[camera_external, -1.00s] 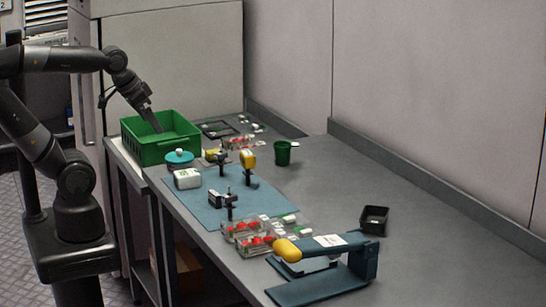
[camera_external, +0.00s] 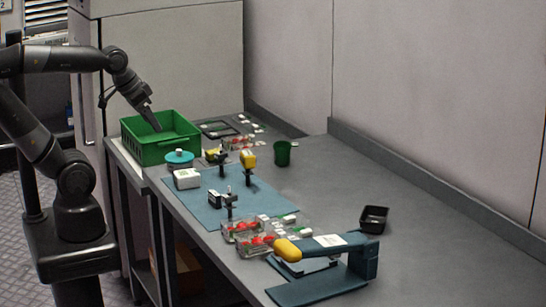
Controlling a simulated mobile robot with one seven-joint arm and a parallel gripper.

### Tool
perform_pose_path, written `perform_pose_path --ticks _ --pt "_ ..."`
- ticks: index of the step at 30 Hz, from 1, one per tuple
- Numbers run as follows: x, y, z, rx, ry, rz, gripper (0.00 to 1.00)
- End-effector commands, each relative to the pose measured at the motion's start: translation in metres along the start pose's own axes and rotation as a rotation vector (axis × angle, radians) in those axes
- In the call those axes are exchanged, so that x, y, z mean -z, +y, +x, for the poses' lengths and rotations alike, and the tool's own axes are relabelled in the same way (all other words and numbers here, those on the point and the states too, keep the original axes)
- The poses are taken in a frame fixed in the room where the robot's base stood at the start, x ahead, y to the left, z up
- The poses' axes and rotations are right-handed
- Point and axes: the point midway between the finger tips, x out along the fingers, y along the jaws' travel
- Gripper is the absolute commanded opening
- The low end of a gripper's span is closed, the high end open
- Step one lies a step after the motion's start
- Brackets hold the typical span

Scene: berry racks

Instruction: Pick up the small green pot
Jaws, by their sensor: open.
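My gripper (camera_external: 156,126) points down at the green crate (camera_external: 165,153) on the far left of the bench. Its fingertips are at or just above the crate's opening and are small in the picture. My gripper is open, well left of the green pot and not touching it. I cannot see anything held in it.
A blue mat (camera_external: 265,201) carries scanner-like tools and a white box (camera_external: 187,179). Clear punnets of red berries (camera_external: 243,229), a blue sealer (camera_external: 325,262) and a black tray (camera_external: 374,219) stand nearer. Bench is clear right of the pot. A wall runs behind.

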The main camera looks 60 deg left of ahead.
Motion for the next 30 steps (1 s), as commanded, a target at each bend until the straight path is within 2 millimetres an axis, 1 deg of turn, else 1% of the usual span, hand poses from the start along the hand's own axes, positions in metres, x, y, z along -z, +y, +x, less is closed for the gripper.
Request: perform_pose_path --ticks 2,5,11,15,17,21,23,26,30 --pt "0.007 0.000 -0.001 0.001 -0.006 0.002 0.76" --pt "0.025 -0.001 -0.001 0.002 -0.027 0.008 0.76" --pt "0.084 -0.004 0.003 0.003 -0.090 0.029 0.76" --pt "0.127 -0.007 0.013 0.003 -0.136 0.044 0.76" --pt "0.145 -0.009 0.020 0.003 -0.156 0.052 0.76" --pt "0.185 -0.012 0.040 0.001 -0.201 0.067 0.76" --pt "0.202 -0.014 0.050 -0.001 -0.221 0.074 0.76" --pt "0.228 -0.018 0.070 -0.003 -0.253 0.083 0.76" --pt "0.261 -0.023 0.102 -0.007 -0.298 0.098 0.76"
